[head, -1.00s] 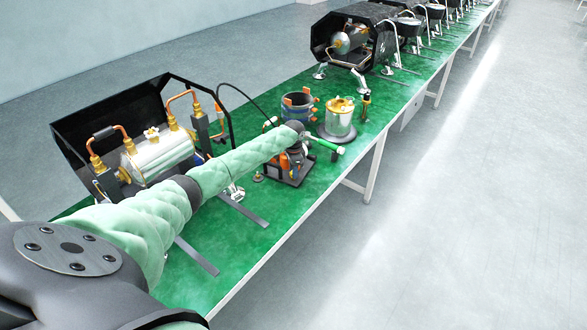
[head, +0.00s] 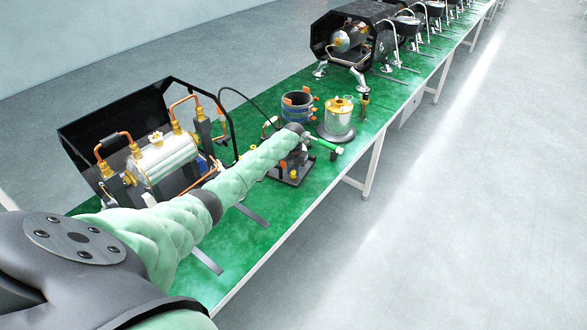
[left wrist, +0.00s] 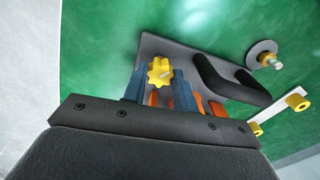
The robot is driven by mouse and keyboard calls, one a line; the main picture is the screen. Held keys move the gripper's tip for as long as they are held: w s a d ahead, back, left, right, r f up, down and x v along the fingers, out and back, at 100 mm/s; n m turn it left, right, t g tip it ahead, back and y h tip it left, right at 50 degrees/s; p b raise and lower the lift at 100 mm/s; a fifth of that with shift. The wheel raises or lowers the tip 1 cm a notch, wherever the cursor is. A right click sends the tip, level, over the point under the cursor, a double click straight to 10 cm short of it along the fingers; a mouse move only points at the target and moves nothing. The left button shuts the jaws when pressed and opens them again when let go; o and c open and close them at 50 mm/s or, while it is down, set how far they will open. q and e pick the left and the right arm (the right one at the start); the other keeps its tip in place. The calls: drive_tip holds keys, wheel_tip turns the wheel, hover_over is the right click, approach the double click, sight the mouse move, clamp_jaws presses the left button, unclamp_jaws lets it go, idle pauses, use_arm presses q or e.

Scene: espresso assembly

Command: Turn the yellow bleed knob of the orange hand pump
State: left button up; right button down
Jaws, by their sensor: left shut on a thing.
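The hand pump (head: 290,172) stands on the green bench on a dark base plate, with a green-sleeved handle (head: 325,145) pointing right. My left arm partly hides it in the head view. In the left wrist view the star-shaped yellow bleed knob (left wrist: 160,72) shows over the pump's grey base plate (left wrist: 152,45). My left gripper (left wrist: 160,82) has its blue-grey fingers on both sides of the knob and is shut on it. Orange pump parts (left wrist: 217,109) show behind the fingers. My right gripper is in neither view.
An open machine with a steel boiler (head: 166,157) stands left of the pump. A dark ring-like vessel (head: 297,107) and a steel pot (head: 339,117) stand behind it. A black hose (head: 232,91) arches nearby. The floor right of the bench is clear.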

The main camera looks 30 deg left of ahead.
use_arm(q)
drive_tip(key=shift+n+p, duration=0.3)
drive_tip(key=shift+n, duration=0.5)
drive_tip(key=o, duration=1)
drive_tip(key=shift+r, duration=0.1)
